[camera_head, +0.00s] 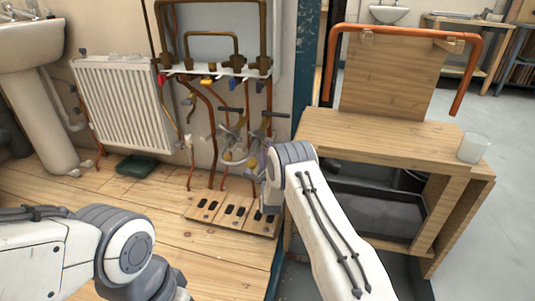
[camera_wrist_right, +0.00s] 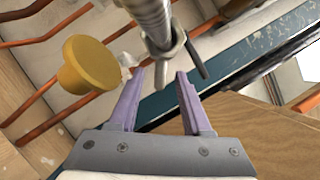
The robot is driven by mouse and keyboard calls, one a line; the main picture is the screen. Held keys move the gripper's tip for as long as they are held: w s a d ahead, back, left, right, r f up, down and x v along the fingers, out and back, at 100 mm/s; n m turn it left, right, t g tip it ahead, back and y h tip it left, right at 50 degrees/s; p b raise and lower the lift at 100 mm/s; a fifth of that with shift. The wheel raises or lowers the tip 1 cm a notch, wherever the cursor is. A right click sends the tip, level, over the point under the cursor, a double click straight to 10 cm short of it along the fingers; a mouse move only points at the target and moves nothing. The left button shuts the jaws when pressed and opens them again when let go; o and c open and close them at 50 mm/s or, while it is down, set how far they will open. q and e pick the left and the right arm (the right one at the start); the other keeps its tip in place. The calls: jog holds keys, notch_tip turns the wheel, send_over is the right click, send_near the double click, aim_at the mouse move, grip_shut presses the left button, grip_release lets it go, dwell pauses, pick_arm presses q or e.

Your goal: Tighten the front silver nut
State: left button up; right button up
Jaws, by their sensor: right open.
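In the right wrist view, a silver fitting with a nut-like collar (camera_wrist_right: 166,46) hangs on the end of a ribbed grey pipe (camera_wrist_right: 150,14). My right gripper (camera_wrist_right: 160,76) is open, its two purple fingers apart and empty, with the tips just short of the fitting. In the head view, the right gripper (camera_head: 261,160) is at the pipework beside the wooden table, mostly hidden behind my wrist. The silver parts (camera_head: 236,138) there are small and crowded, so I cannot tell which is the front nut. My left arm shows at the lower left; its gripper is out of view.
A yellow knob (camera_wrist_right: 88,65) sits left of the fingers, among copper pipes. The wooden table (camera_head: 370,139) stands close on the right, with a white cup (camera_head: 473,148). A slotted wooden board (camera_head: 232,213) lies below the pipes. A radiator (camera_head: 126,107) is at the left.

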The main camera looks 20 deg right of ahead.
jog(key=p+v, duration=0.5)
jog(key=v, duration=0.5)
jog(key=shift+s, duration=0.25)
jog(key=shift+w, duration=0.1)
